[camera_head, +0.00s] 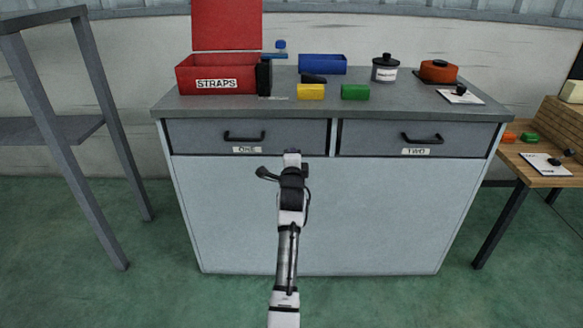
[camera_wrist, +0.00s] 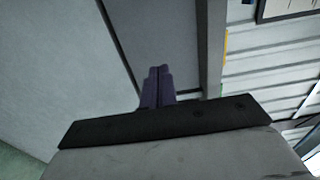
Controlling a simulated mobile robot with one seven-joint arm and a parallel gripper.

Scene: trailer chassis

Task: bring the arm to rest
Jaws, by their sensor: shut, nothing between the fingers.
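My gripper shows in the wrist view (camera_wrist: 158,75), its two dark fingers pressed together with nothing between them. In the head view my arm (camera_head: 288,235) reaches up from the bottom middle, in front of the grey cabinet (camera_head: 330,220). The fingers themselves are hard to make out in the head view. I cannot tell whether the arm touches the cabinet front.
On the cabinet top (camera_head: 215,106) stand an open red STRAPS box (camera_head: 190,82), a blue bin (camera_head: 323,64), a yellow block (camera_head: 311,92), a green block (camera_head: 355,92), a lidded pot (camera_head: 385,68) and an orange pot (camera_head: 438,72). A grey rack (camera_head: 55,110) stands left, a wooden table (camera_head: 540,170) right.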

